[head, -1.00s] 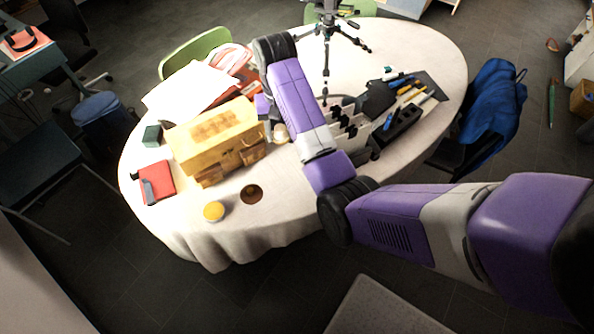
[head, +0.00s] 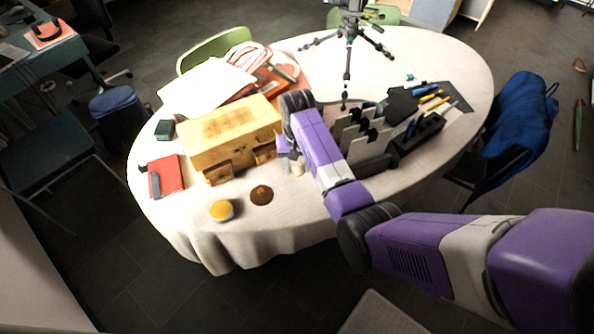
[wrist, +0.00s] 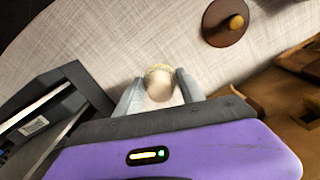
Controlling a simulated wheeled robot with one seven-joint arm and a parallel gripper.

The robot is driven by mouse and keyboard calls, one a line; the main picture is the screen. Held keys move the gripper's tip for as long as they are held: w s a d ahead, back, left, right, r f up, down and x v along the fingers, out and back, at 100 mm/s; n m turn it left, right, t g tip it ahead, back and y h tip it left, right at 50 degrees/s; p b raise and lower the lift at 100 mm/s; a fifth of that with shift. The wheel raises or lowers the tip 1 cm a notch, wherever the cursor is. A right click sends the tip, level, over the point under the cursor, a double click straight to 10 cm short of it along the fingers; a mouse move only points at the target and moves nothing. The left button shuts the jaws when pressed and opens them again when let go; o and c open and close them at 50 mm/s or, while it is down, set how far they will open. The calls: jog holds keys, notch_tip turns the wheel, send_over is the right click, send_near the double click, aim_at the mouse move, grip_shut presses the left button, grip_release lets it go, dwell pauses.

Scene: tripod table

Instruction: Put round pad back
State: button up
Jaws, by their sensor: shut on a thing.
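My gripper (wrist: 159,78) is shut on a small cream round piece (wrist: 160,88) with a rough, fibrous rim; one finger presses on each side. In the head view my gripper (head: 289,163) hangs over the table just right of the wooden drawer box, with the cream piece (head: 297,169) below it. A brown round disc (head: 262,195) with a small raised knob lies in front of the box; it also shows at the top right of the wrist view (wrist: 216,32). A round yellow-topped pot (head: 221,211) stands left of the disc. I cannot tell by looks which one is called the round pad.
The wooden box (head: 232,140) has small drawers partly pulled out at its front. A grey and black upright rack (head: 365,145) stands close on the right, and a tripod (head: 347,60) behind. A red book (head: 167,177) lies left. The tablecloth's front (head: 300,215) is clear.

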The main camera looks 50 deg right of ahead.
aim_at(297, 172)
jog(key=shift+f, duration=1.45)
jog(key=shift+f, duration=0.15)
jog(key=o, duration=1.5)
jog(key=shift+c, duration=0.2)
notch_tip(297, 172, up, 12)
jog(key=shift+r, duration=0.2)
jog(key=shift+s+f, duration=0.1)
